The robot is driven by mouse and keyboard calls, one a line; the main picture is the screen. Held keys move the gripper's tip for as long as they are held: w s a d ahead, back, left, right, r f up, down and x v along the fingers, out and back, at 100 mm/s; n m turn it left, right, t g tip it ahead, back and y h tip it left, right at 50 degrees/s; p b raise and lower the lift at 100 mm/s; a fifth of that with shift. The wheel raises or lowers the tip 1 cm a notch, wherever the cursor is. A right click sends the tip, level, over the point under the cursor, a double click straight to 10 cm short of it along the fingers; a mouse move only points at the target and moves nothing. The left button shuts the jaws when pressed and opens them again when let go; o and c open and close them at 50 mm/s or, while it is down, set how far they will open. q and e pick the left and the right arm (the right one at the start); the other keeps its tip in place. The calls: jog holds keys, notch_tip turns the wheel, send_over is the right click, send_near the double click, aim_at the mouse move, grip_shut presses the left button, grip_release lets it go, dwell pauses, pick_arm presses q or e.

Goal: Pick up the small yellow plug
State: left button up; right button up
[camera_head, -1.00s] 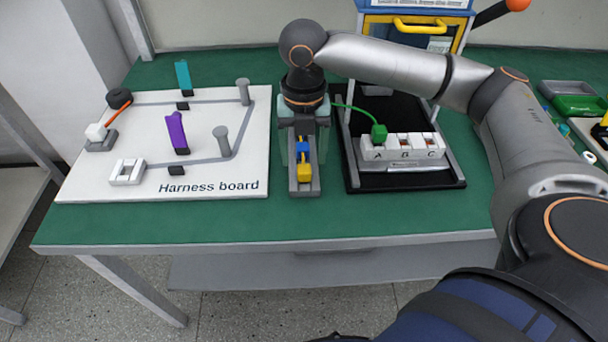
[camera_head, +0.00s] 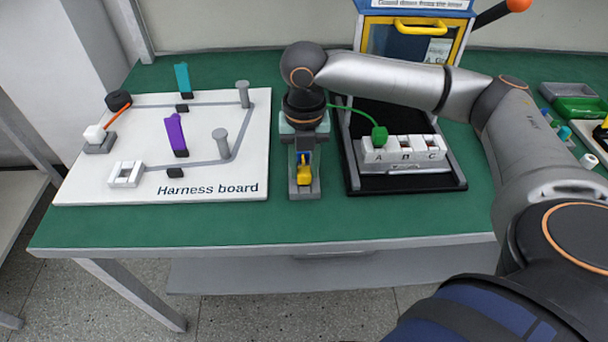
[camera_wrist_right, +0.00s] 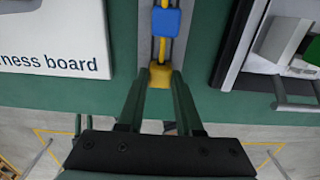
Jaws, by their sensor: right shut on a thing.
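The small yellow plug (camera_head: 304,177) is at the near end of a narrow grey holder (camera_head: 305,192) between the harness board and the black tray. In the right wrist view the yellow plug (camera_wrist_right: 160,76) sits between the fingertips of my right gripper (camera_wrist_right: 160,80), which is shut on it. In the head view the right gripper (camera_head: 304,165) points down over the holder, and its wrist hides the holder's far part. A blue piece (camera_wrist_right: 165,22) on a yellow cable lies farther along the holder. My left gripper is not in view.
The white harness board (camera_head: 90,185) with posts and purple and teal clips lies left. A black tray (camera_head: 455,183) with white block A, B, C (camera_head: 405,150) and a green plug (camera_head: 379,136) stands right. The green table front is clear.

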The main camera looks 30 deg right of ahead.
grip_shut()
